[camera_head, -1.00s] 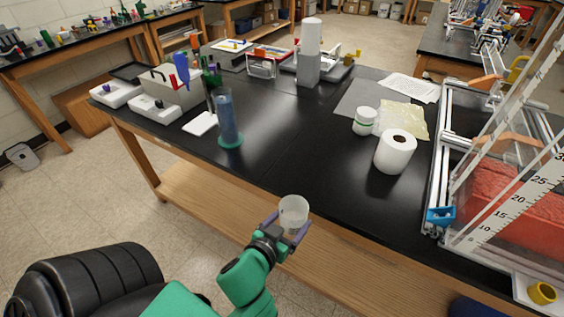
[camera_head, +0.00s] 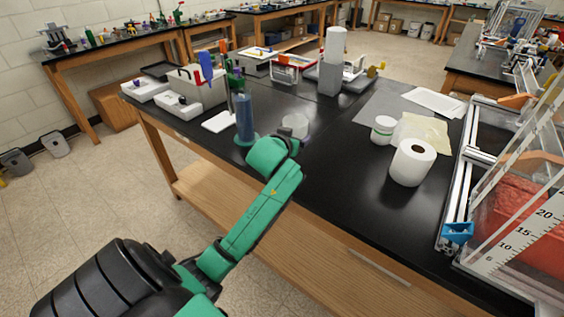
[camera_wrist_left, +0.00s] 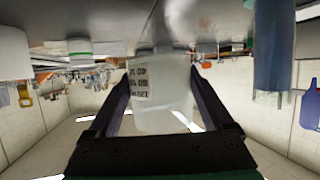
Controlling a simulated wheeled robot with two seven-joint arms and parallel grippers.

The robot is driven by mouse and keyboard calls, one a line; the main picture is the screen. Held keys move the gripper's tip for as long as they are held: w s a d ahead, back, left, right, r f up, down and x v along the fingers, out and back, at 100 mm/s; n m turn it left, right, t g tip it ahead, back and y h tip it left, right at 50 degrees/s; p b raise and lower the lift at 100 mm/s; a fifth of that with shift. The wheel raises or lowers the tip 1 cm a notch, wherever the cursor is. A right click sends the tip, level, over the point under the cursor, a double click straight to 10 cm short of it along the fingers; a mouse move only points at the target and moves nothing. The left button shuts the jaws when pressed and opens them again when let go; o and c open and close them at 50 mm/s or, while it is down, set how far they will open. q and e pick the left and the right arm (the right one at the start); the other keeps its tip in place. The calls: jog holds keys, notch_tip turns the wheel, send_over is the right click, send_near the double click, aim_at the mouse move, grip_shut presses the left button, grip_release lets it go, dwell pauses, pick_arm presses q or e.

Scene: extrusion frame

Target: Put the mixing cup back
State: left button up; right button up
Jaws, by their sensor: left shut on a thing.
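The mixing cup (camera_head: 295,122) is a translucent whitish cup with a printed scale on its side. In the head view it is at the table's left part, just right of the blue cylinder (camera_head: 245,118) on its green base. My left gripper (camera_wrist_left: 163,80) is shut on the cup, one dark finger on each side of it in the wrist view. In the head view my green arm hides most of the gripper. The wrist view is upside down, with the black tabletop along its top. I cannot tell whether the cup's base touches the table. My right gripper is out of view.
A paper roll (camera_head: 412,162) and a white jar (camera_head: 382,130) stand to the right. A white-and-grey column (camera_head: 333,60) and a grey box (camera_head: 200,88) stand farther back. The clear-walled tank (camera_head: 530,190) borders the right. The black table's (camera_head: 335,170) front middle is clear.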

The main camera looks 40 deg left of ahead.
pick_arm(q)
jog(key=w+a+r+n+y, duration=0.1)
jog(key=w+a+r, duration=0.1)
jog(key=a+r, duration=0.6)
jog(key=shift+g, duration=0.3)
jog(key=f, duration=0.6)
jog(key=d+f, duration=0.1)
jog(key=f, duration=1.1)
jog(key=shift+s+d, duration=0.15)
jog(key=shift+d, duration=0.05)
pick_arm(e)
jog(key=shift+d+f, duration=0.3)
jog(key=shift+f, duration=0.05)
pick_arm(q)
jog(key=shift+f, duration=0.15)
jog(key=o, duration=1.1)
jog(key=shift+s, duration=0.1)
jog(key=v, duration=1.2)
jog(key=shift+d, duration=0.1)
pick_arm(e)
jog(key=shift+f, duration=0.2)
